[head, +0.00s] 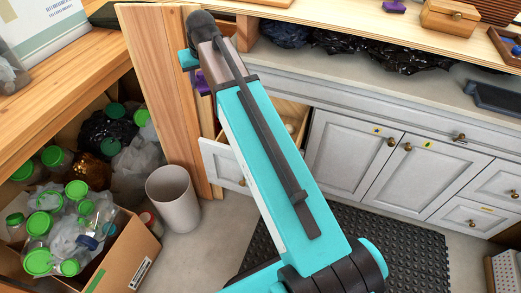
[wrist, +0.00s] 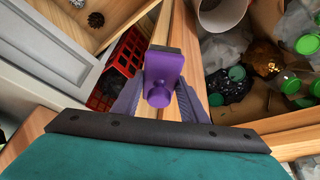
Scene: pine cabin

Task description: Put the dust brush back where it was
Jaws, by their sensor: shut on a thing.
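The dust brush (wrist: 163,75) is a purple block with a round knob and a dark strip along its far edge, in the middle of the wrist view. My gripper (wrist: 158,98) is shut on it, with one finger on each side. In the head view my arm hides most of the gripper; a bit of purple (head: 202,84) shows beside the arm's end, in front of the wooden panel, and I cannot tell whether it is brush or finger. The brush is held in the air above a wooden edge.
An open drawer (head: 223,163) juts from the grey cabinets; pine cones lie in it in the wrist view (wrist: 78,8). A red crate (wrist: 128,58) is beside it. A wooden panel (head: 160,80), a bin (head: 173,197) and a box of bottles (head: 120,255) stand left. A small purple thing (head: 394,6) lies on the worktop.

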